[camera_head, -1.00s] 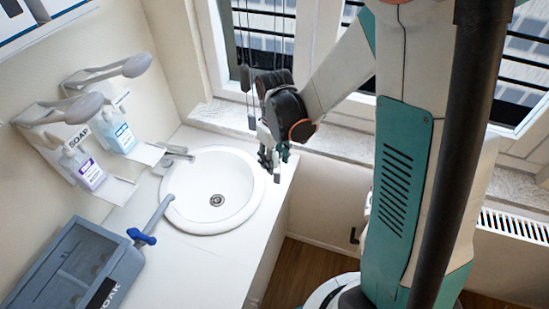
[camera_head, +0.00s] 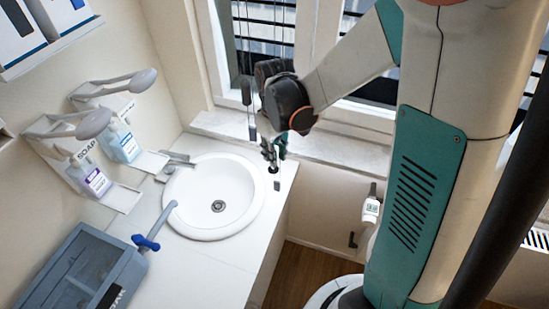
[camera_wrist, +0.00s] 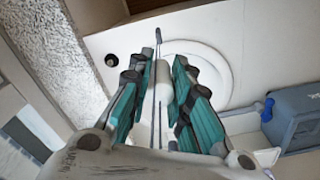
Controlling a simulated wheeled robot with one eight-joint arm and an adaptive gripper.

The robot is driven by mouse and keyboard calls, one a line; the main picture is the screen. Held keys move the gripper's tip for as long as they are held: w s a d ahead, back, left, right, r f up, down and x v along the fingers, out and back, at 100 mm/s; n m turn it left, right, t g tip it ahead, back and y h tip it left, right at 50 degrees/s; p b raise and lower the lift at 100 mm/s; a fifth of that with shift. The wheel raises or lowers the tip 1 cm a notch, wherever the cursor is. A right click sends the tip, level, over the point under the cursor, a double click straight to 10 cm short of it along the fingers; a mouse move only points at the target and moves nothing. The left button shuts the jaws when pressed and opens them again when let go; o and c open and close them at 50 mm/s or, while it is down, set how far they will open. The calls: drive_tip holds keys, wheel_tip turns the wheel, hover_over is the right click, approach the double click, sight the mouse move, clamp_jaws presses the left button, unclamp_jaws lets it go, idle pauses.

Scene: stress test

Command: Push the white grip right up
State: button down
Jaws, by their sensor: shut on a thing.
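The white grip (camera_wrist: 163,85) is a pale, upright-looking cylinder between my gripper's teal fingers in the wrist view, with a thin dark rod or cord (camera_wrist: 158,40) running along it. My gripper (camera_wrist: 160,68) is shut on it. In the head view my gripper (camera_head: 273,153) hangs beside the window, above the counter's back right corner. The grip itself is too small and hidden by the fingers to make out there.
A round white sink (camera_head: 185,215) is set in the white counter (camera_head: 200,270). Thin cords with grey weights (camera_head: 246,92) hang at the window beside my gripper. Soap dispensers (camera_head: 88,178) are on the left wall. A blue-grey box (camera_head: 80,270) stands front left.

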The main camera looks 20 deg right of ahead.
wheel_tip(320, 180, up, 13)
drive_tip(key=p, duration=0.5)
drive_tip(key=shift+r+p, duration=0.15)
drive_tip(key=shift+p, duration=0.2)
drive_tip(key=c, duration=1.4)
unclamp_jaws()
drive_tip(key=shift+c, duration=0.2)
wheel_tip(320, 180, up, 12)
drive_tip(key=shift+s, duration=0.15)
